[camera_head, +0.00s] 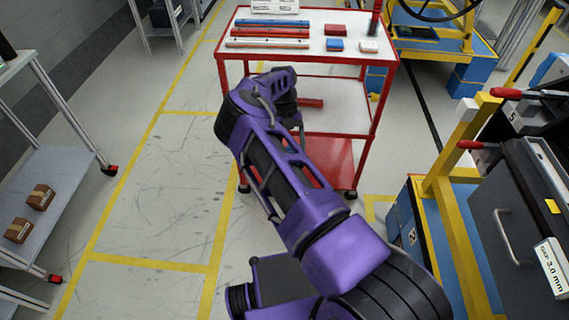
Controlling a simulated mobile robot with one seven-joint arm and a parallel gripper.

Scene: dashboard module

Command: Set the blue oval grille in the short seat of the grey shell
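I cannot pick out a blue oval grille for certain. A long blue strip (272,22) and a small blue block (335,45) lie on the white top of the red cart, and neither clearly looks like an oval grille. I cannot make out the grey shell or its short seat for certain either. My purple arm reaches from the bottom right up to the near left side of the cart. Its wrist hides my gripper, so the fingers and anything in them do not show.
The red cart (300,55) has red bars (264,42), a red block (336,30) and a white block (369,46) on top. A yellow-framed station with a dark panel (510,225) stands at right. A grey shelf (60,185) with brown boxes stands at left.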

